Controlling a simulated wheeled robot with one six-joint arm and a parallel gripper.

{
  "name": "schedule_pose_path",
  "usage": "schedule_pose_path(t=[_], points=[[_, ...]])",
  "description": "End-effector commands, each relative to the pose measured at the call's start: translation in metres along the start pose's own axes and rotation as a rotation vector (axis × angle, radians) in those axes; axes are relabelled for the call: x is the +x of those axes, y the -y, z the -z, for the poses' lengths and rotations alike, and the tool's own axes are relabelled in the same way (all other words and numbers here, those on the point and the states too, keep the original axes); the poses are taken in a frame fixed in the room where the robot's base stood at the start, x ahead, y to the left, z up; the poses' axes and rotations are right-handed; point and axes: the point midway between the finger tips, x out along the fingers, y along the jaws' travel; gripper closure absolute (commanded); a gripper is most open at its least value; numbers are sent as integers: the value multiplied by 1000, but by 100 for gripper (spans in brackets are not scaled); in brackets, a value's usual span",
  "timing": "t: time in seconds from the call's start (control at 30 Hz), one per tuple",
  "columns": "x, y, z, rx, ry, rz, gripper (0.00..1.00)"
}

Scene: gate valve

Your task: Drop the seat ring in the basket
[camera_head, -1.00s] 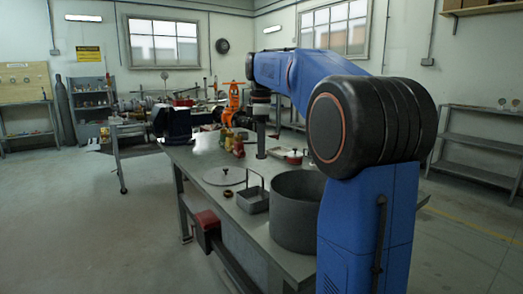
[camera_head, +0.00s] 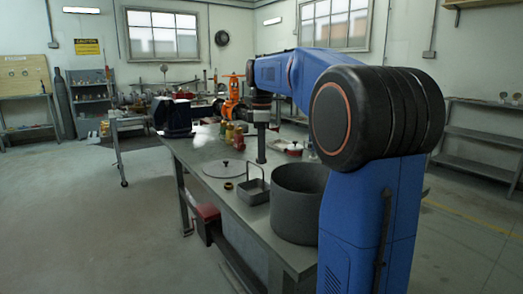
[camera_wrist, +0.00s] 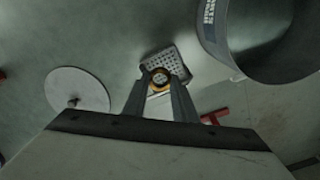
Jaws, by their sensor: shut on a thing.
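My gripper (camera_wrist: 160,88) points down in the wrist view, and its two fingers are shut on the seat ring (camera_wrist: 160,75), a small brass-coloured ring. The ring shows over the near part of the grey perforated basket (camera_wrist: 176,60); its exact height above the basket is unclear. In the head view the basket (camera_head: 252,192), with its upright handle, stands on the workbench (camera_head: 205,155). My gripper (camera_head: 261,160) shows behind the handle, and the ring cannot be made out there.
A large grey pot (camera_head: 297,208) stands close right of the basket; its wall also shows in the wrist view (camera_wrist: 210,30). A flat round lid (camera_head: 212,170) lies to the left. A small brown round thing (camera_head: 228,186) lies beside the basket.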

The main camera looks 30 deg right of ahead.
Motion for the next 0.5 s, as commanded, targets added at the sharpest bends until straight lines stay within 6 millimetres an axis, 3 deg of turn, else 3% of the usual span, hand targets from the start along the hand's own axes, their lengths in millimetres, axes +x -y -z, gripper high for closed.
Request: schedule_pose_path(t=[0.5], points=[[29,1,0,0,3,8,96]])
